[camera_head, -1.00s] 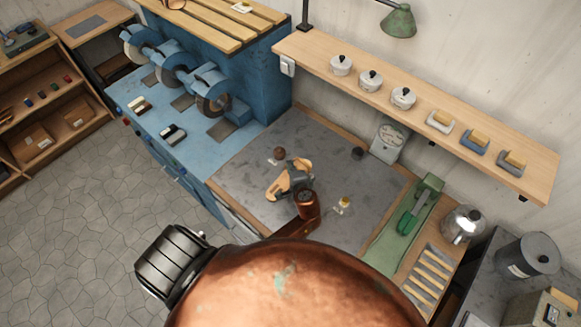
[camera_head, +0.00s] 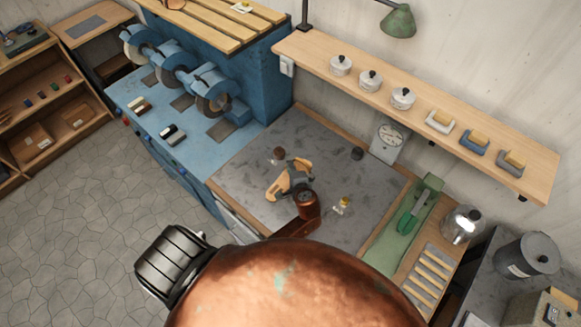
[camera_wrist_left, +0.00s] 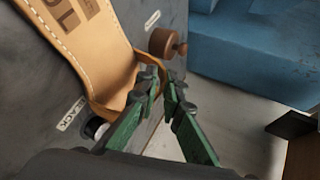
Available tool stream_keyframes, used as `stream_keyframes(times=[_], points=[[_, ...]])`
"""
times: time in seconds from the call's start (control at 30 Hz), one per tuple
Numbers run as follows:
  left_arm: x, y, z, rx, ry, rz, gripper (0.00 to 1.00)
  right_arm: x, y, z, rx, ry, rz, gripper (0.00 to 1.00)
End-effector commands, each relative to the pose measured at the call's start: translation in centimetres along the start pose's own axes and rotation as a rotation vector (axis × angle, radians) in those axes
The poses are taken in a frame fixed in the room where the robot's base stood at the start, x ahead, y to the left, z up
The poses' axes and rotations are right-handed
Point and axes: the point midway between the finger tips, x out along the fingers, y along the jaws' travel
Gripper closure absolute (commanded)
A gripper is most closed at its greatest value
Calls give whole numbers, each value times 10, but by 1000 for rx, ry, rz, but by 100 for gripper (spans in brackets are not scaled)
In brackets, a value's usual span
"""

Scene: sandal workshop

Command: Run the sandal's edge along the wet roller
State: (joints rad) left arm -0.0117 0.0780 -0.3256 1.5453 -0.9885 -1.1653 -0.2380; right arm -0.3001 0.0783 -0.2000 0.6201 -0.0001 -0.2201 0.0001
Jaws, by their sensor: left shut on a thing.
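The tan sandal (camera_head: 277,188), with pale stitching and stamped letters, shows in the head view and large in the left wrist view (camera_wrist_left: 92,42). My left gripper (camera_head: 299,179) is shut on it; in the left wrist view its green fingers (camera_wrist_left: 165,88) meet at the sandal's curved end. The sandal is over the grey bench top. A brown round piece on a stem (camera_wrist_left: 163,43), perhaps a roller, stands just beyond the fingertips; in the head view a brown round thing (camera_head: 279,153) sits behind the gripper. I cannot tell whether either is wet. My right gripper is not in view.
A label reading BLACK (camera_wrist_left: 72,114) lies near a white-and-dark round piece (camera_wrist_left: 96,128). The grey bench top (camera_head: 330,150) also holds a dark round piece (camera_head: 357,153) and a small yellow-topped item (camera_head: 344,202). A blue grinding machine (camera_head: 215,115) stands left; a green tray (camera_head: 390,245) lies right.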

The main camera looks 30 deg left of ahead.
Motion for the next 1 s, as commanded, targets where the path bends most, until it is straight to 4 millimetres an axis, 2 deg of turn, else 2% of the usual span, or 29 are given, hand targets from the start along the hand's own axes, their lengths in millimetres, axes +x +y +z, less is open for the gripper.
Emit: stream_keyframes(times=[1.0], points=[[9, -7, -13, -5, 19, 3, 100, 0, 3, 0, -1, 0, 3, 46]])
